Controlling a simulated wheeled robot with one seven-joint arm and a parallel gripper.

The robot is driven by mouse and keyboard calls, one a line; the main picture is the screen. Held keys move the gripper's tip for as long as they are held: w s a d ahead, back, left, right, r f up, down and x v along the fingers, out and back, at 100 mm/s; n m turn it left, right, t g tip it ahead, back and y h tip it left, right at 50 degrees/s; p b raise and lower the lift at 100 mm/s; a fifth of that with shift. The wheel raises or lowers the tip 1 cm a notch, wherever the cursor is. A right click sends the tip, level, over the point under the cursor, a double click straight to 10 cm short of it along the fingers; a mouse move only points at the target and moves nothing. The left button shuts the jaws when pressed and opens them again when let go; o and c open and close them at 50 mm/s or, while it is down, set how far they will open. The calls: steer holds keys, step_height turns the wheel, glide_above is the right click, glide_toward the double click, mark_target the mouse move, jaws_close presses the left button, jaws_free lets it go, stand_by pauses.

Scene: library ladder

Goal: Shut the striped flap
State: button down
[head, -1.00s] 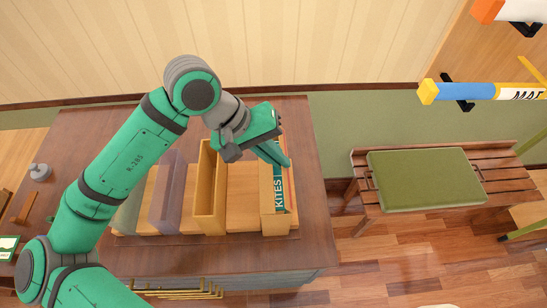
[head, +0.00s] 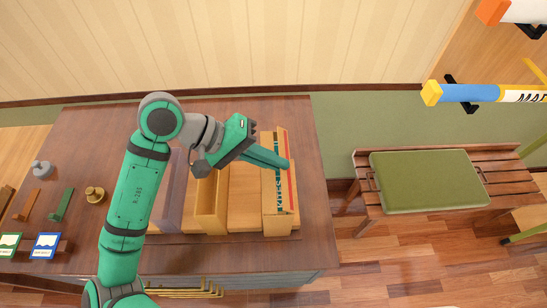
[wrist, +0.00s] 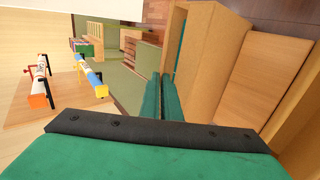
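A wooden box (head: 269,212) stands at the right end of the row on the desk, with a narrow teal label on its upper side. A cream panel with a red stripe (head: 291,192) runs along the box's right side and looks like the striped flap; how far it stands open is unclear. My gripper (head: 287,164) reaches across the box from the left, its fingertips over or against this panel; contact is unclear. In the wrist view, its two green fingers (wrist: 159,97) lie side by side, nearly together, with nothing visible between them. The fingers hide part of the panel.
An open ochre box (head: 211,208) and a purple-grey upright piece (head: 171,190) stand left of the wooden box. A bench with a green cushion (head: 428,181) is to the right, across open floor. A blue-and-yellow roll (head: 468,93) sticks out at upper right.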

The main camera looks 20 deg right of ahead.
steer(key=shift+a+f+h, duration=0.2)
steer(key=shift+a+h, duration=0.1)
steer(key=shift+s+d, duration=0.1)
steer(key=shift+d, duration=0.25)
steer(key=c, duration=2)
jaws_free()
steer(key=shift+a, duration=0.1)
steer(key=shift+a, duration=0.1)
steer(key=v, duration=0.8)
